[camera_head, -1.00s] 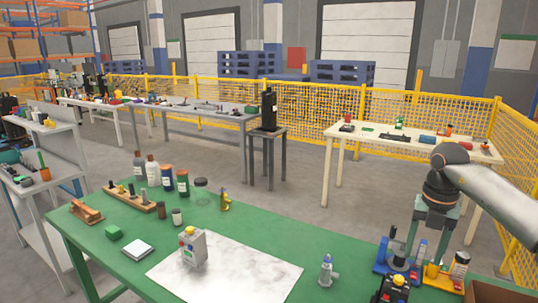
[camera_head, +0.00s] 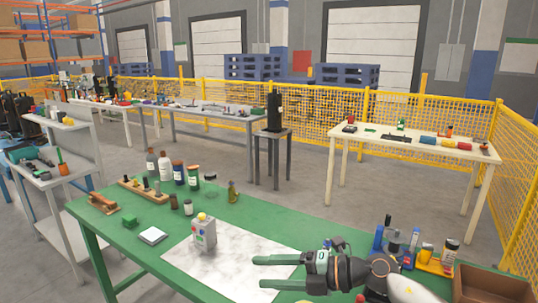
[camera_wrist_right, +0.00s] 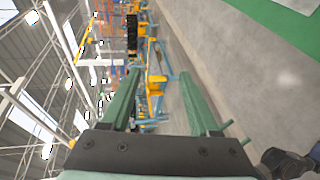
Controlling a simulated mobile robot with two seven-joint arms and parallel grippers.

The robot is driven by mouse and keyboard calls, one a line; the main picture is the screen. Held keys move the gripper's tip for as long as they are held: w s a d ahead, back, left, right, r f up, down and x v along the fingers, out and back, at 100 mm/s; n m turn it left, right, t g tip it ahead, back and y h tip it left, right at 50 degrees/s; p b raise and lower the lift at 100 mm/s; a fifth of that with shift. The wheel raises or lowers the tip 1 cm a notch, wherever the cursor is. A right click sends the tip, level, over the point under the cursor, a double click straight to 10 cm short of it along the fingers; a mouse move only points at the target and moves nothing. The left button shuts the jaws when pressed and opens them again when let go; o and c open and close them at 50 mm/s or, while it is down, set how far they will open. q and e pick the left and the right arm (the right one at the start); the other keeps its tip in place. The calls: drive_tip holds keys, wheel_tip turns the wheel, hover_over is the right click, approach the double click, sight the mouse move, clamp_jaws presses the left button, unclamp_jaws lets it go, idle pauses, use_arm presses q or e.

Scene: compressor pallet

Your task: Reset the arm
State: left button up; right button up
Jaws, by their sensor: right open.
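My right gripper (camera_head: 262,272) reaches in from the lower right in the head view, above the green table (camera_head: 270,221). Its two green fingers point left and are apart, with nothing between them. The fingers also show apart and empty in the right wrist view (camera_wrist_right: 160,100). The gripper is over the right part of a white marbled sheet (camera_head: 222,270). A grey box-shaped device with a yellow top (camera_head: 204,232) stands on the sheet, left of the gripper and apart from it. My left gripper is not in view.
Several bottles (camera_head: 166,169) stand at the table's back left. A wooden holder (camera_head: 145,190), a green block (camera_head: 129,221) and a white square (camera_head: 152,235) lie nearby. At right are blue and yellow stands (camera_head: 427,260) and a brown box (camera_head: 490,280). Yellow fencing (camera_head: 400,110) runs behind.

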drive_tip(key=d+r+m+t+h, duration=0.1)
drive_tip(key=d+r+m+t, duration=0.3)
drive_tip(key=m+t, duration=0.95)
drive_tip(key=s+d+f+m+g+h, duration=0.2)
drive_tip(key=s+d+f+m+h, duration=0.3)
drive_tip(key=d+f+m+h, duration=0.8)
drive_tip(key=s+d+f+m+g, duration=0.2)
drive_tip(key=s+f+g, duration=0.4)
drive_tip(key=s, duration=0.6)
drive_tip(key=s+d+f+m+g, duration=0.2)
drive_tip(key=s+f+g, duration=0.45)
drive_tip(key=s, duration=0.65)
drive_tip(key=w+a+f+t, duration=0.2)
drive_tip(key=f+t, duration=0.1)
drive_tip(key=f, duration=0.2)
drive_tip(key=w+a+f+t+y, duration=0.1)
drive_tip(key=w+a+f+t, duration=0.1)
drive_tip(key=f, duration=0.4)
drive_tip(key=shift+w+a+t+y, duration=0.15)
drive_tip(key=shift+w+t+y, duration=0.2)
drive_tip(key=shift+t, duration=0.25)
